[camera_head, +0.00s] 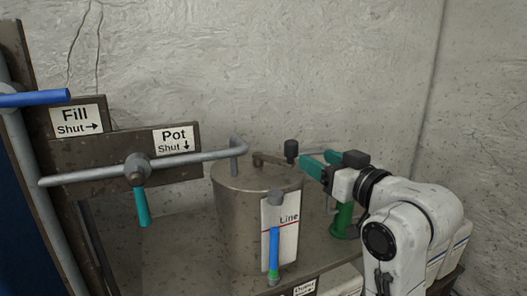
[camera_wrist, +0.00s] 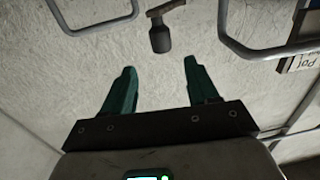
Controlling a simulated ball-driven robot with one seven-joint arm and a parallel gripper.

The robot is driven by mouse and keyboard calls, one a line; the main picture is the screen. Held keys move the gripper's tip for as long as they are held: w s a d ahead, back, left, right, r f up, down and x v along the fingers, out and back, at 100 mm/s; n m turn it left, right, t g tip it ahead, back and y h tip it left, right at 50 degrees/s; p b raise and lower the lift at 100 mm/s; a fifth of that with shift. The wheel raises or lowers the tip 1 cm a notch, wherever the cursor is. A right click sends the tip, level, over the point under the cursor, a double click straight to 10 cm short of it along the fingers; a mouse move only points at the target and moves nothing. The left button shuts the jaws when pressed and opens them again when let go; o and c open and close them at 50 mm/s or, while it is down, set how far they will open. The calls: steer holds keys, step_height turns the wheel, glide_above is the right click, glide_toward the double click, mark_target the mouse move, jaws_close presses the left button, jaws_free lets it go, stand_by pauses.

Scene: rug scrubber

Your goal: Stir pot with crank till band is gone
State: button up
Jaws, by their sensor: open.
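The grey metal pot (camera_head: 236,222) stands on the bench, a pipe entering its lid from the left. The crank (camera_head: 266,158) lies across the lid, its dark upright knob (camera_head: 291,148) at the right end. My gripper (camera_head: 311,160) is open and empty, its teal fingers just right of the knob. In the wrist view the knob (camera_wrist: 160,38) is beyond and roughly between the fingertips of my gripper (camera_wrist: 158,68), not between the fingers. On the pot's front, a gauge marked "Line" (camera_head: 289,218) has a blue column (camera_head: 274,247) above a short green section (camera_head: 273,272).
A teal-handled valve (camera_head: 142,207) hangs down beside the "Pot Shut" sign (camera_head: 174,141). A blue lever (camera_head: 34,99) is by the "Fill Shut" sign (camera_head: 77,121). A green cylinder (camera_head: 343,221) stands behind my gripper. The wall is close behind.

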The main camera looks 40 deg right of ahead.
mark_target(295, 148)
steer(key=w, duration=0.3)
steer(key=w+d+p, duration=0.1)
steer(key=w, duration=0.6)
steer(key=shift+w+d+p, duration=0.3)
steer(key=shift+d, duration=0.1)
jaws_close()
